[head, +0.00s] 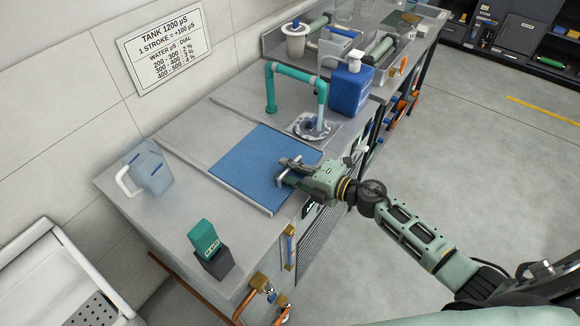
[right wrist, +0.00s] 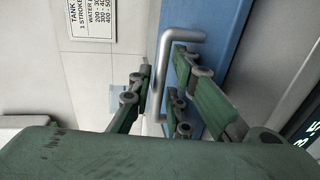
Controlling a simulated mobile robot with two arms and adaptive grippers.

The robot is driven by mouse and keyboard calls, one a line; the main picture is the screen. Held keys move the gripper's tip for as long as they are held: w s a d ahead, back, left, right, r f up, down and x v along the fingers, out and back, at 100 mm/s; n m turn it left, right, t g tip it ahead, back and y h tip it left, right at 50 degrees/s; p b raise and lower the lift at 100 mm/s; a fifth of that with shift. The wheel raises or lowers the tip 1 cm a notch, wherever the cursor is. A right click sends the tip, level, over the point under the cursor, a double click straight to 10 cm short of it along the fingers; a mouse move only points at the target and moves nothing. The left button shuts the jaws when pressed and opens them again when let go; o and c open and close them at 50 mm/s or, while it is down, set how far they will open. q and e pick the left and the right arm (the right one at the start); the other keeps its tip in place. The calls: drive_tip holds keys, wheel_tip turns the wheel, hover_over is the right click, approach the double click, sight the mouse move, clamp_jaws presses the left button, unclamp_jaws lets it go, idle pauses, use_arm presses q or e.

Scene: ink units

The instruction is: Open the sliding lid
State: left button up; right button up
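The sliding lid is a flat blue panel (head: 252,165) in the countertop; part of it also shows in the right wrist view (right wrist: 222,45). Its silver bar handle (right wrist: 161,85) stands at the lid's right side, and in the head view my gripper mostly covers it. My right gripper (head: 285,171) is over the lid's right edge. In the right wrist view its green fingers (right wrist: 162,80) stand on either side of the handle bar, apart, with the bar between them. A firm grip on the bar does not show. My left gripper is not in view.
A clear jug (head: 152,172) and a teal and grey block (head: 208,248) stand on the counter left of the lid. A teal tap (head: 295,75) and a blue pump bottle (head: 350,90) stand behind it. The counter left of the lid is mostly bare.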

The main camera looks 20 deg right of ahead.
sight(243, 150)
clamp_jaws()
idle(0.3)
drive_tip(key=r+b+x, duration=0.1)
drive_tip(key=x, duration=0.4)
drive_tip(key=r+b+x, duration=0.1)
drive_tip(key=x, duration=0.5)
drive_tip(key=r+b+x, duration=0.1)
drive_tip(key=x, duration=0.5)
drive_tip(key=shift+w+a+r, duration=0.15)
drive_tip(key=shift+w+a, duration=0.05)
drive_tip(key=shift+w, duration=0.2)
unclamp_jaws()
drive_tip(key=shift+s, duration=0.1)
